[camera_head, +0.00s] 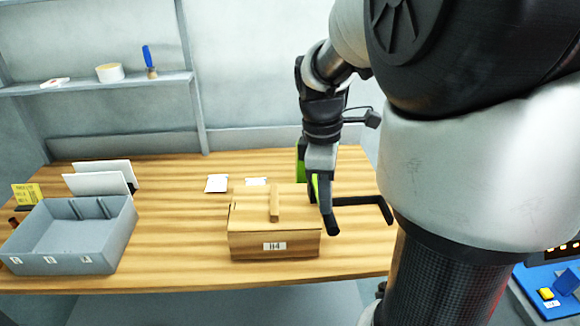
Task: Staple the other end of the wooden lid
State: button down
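The wooden box (290,245) stands on the table with its light wooden lid (250,210) on top. The lid carries a raised wooden bar, and the box front has a white label reading "H4". My gripper (325,185) is at the right end of the box, pointing down. Bright green parts (301,160) and a thin black bent bar (362,201) show at the gripper; they look like parts of a stapler, but I cannot tell for sure. My gripper covers the lid's right end, so contact there and any staples are hidden. I cannot make out whether the fingers are closed.
A grey bin (122,238) stands at the left, with white panels (98,183) and a yellow sign (26,194) behind it. Two white cards (216,183) lie behind the box. The table (180,245) is clear between bin and box. A wall shelf (100,86) is above.

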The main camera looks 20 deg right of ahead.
jog(key=shift+w+a+r+p, duration=0.25)
jog(key=shift+w+a+p, duration=0.15)
jog(key=shift+a, duration=0.25)
jog(key=shift+w+a+r+p, duration=0.25)
jog(key=shift+w+a+p, duration=0.15)
jog(key=shift+a, duration=0.2)
jog(key=shift+r, duration=0.1)
notch_tip(320, 180, up, 17)
jog(key=a+p, duration=0.1)
jog(key=shift+w+a, duration=0.25)
jog(key=shift+w, duration=0.2)
